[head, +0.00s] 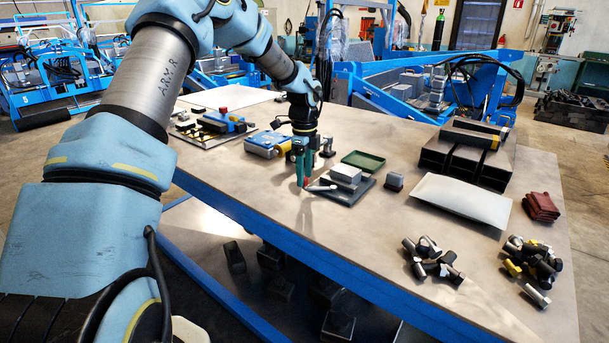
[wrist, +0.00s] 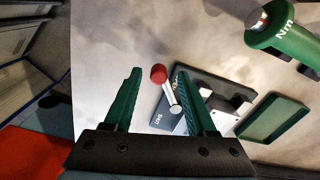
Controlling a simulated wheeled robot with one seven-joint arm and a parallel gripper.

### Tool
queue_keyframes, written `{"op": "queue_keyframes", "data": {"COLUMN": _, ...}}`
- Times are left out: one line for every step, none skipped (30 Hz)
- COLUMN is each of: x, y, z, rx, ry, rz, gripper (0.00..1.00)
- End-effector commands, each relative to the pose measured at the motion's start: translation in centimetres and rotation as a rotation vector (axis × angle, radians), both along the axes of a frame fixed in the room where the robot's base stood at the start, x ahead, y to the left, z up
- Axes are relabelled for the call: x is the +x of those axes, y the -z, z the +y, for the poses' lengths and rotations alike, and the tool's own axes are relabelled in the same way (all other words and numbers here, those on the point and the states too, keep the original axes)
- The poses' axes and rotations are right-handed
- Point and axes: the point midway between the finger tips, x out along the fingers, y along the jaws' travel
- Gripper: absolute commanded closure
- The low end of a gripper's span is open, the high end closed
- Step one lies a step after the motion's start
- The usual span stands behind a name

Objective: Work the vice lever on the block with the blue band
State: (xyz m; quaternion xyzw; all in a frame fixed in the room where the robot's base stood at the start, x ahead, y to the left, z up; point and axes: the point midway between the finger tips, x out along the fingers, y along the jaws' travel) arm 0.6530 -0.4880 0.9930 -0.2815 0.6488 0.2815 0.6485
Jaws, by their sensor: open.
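The vice (head: 345,176) is a grey block on a dark base plate near the table's front edge. Its silver lever (head: 321,187) ends in a red knob (wrist: 158,74) and points to the left of the block. In the wrist view, the lever (wrist: 172,97) slants between my fingers, and a bluish panel (wrist: 167,122) lettered "SHUT" lies beside it. My gripper (head: 303,171) has green fingers and is open. In the wrist view, my gripper (wrist: 160,80) has the knob between its fingertips, with a gap on each side. I cannot make out a blue band clearly.
A green tray (head: 363,160) lies behind the vice. A blue block (head: 268,142) is to the left. The front middle is clear.

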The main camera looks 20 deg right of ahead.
Motion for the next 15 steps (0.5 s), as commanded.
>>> {"op": "queue_keyframes", "data": {"x": 0.1, "y": -0.5, "z": 0.0, "rx": -0.002, "ry": -0.001, "rz": -0.004, "gripper": 0.44}}
{"op": "queue_keyframes", "data": {"x": 0.1, "y": -0.9, "z": 0.0, "rx": -0.002, "ry": -0.001, "rz": -0.005, "gripper": 0.44}}
{"op": "queue_keyframes", "data": {"x": 0.1, "y": -1.5, "z": 0.0, "rx": -0.003, "ry": -0.001, "rz": -0.006, "gripper": 0.44}}
{"op": "queue_keyframes", "data": {"x": 0.1, "y": -2.1, "z": 0.0, "rx": -0.003, "ry": -0.001, "rz": -0.006, "gripper": 0.44}}
{"op": "queue_keyframes", "data": {"x": 0.2, "y": -2.7, "z": 0.0, "rx": -0.003, "ry": -0.002, "rz": -0.006, "gripper": 0.44}}
{"op": "queue_keyframes", "data": {"x": 0.2, "y": -3.5, "z": -0.1, "rx": -0.003, "ry": -0.002, "rz": -0.006, "gripper": 0.44}}
{"op": "queue_keyframes", "data": {"x": 0.1, "y": -4.1, "z": -0.1, "rx": -0.003, "ry": -0.001, "rz": -0.006, "gripper": 0.44}}
{"op": "queue_keyframes", "data": {"x": 0.1, "y": -4.7, "z": -0.1, "rx": -0.003, "ry": 0.000, "rz": -0.006, "gripper": 0.44}}
{"op": "queue_keyframes", "data": {"x": 0.1, "y": -5.5, "z": -0.1, "rx": -0.004, "ry": 0.000, "rz": -0.006, "gripper": 0.44}}
{"op": "queue_keyframes", "data": {"x": 0.1, "y": -6.1, "z": -0.1, "rx": -0.004, "ry": -0.001, "rz": -0.006, "gripper": 0.44}}
{"op": "queue_keyframes", "data": {"x": 0.1, "y": -6.7, "z": -0.1, "rx": -0.004, "ry": -0.001, "rz": -0.006, "gripper": 0.44}}
{"op": "queue_keyframes", "data": {"x": 0.1, "y": -7.3, "z": -0.1, "rx": -0.003, "ry": -0.001, "rz": -0.004, "gripper": 0.44}}
{"op": "queue_keyframes", "data": {"x": 0.1, "y": -7.8, "z": -0.1, "rx": -0.003, "ry": 0.000, "rz": -0.005, "gripper": 0.44}}
{"op": "queue_keyframes", "data": {"x": 0.1, "y": -8.3, "z": -0.1, "rx": -0.003, "ry": 0.000, "rz": -0.006, "gripper": 0.44}}
{"op": "queue_keyframes", "data": {"x": 0.1, "y": -8.8, "z": -0.1, "rx": -0.003, "ry": 0.000, "rz": -0.004, "gripper": 0.44}}
